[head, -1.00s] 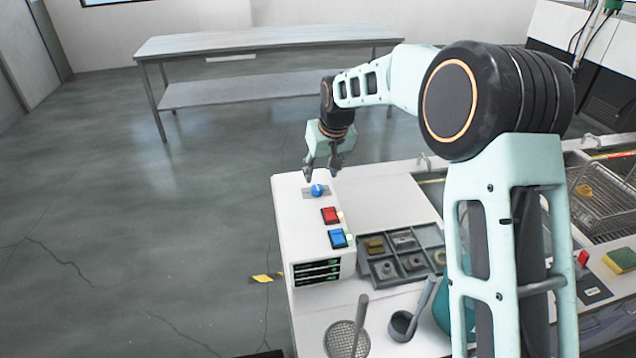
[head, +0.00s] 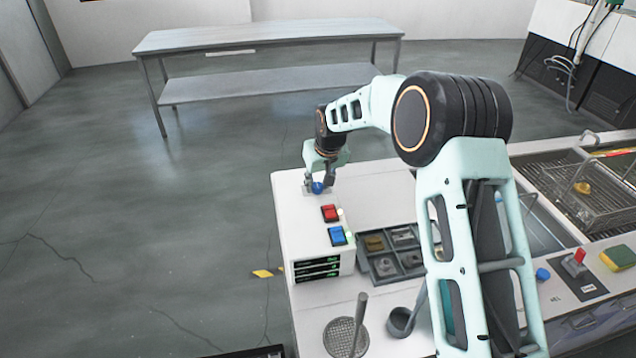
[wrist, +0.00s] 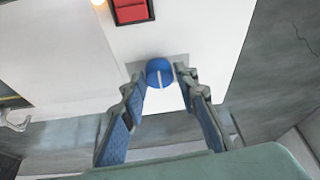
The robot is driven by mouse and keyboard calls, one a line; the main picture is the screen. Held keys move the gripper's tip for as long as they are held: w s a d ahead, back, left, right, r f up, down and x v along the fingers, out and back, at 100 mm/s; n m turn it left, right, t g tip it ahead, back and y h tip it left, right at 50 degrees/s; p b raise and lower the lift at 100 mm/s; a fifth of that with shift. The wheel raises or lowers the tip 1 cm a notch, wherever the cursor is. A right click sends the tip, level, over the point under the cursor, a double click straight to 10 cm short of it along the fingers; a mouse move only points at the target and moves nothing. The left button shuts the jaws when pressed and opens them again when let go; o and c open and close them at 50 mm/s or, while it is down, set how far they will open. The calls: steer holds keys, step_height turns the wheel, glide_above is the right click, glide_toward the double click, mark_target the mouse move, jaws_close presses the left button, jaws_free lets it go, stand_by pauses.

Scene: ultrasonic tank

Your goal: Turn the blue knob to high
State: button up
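The blue knob (head: 318,188) sits on a grey plate on top of the white control box, near its far end. In the wrist view the blue knob (wrist: 160,73) shows a white pointer line running nearly straight up and down in the picture. My gripper (head: 318,183) is lowered over the knob. In the wrist view my gripper (wrist: 160,75) is open, with one finger on each side of the knob. Small gaps seem to show between the fingertips and the knob; contact cannot be told for certain. Any level marks around the knob cannot be read.
A red switch (head: 330,213) and a blue switch (head: 337,236) sit nearer on the same box (head: 306,232). A tray of parts (head: 383,270) stands to its right. A second blue knob (head: 542,274) and a red lever (head: 577,259) are on the right counter.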

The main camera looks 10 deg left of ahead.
jaws_close()
steer(key=shift+a+f+m+b, duration=0.1)
steer(key=shift+m+b, duration=0.2)
steer(key=shift+b, duration=0.2)
steer(key=shift+m+h+b, duration=0.3)
steer(key=shift+a+m+t+h+b, duration=0.1)
steer(key=shift+m+t+h+b, duration=0.25)
steer(key=shift+m+b, duration=0.75)
steer(key=m+h+b, duration=0.1)
steer(key=m+h, duration=0.1)
steer(key=m, duration=0.2)
steer(key=shift+a+m, duration=0.1)
steer(key=shift+m, duration=0.2)
steer(key=shift+m+h, duration=0.65)
steer(key=shift+m, duration=1.25)
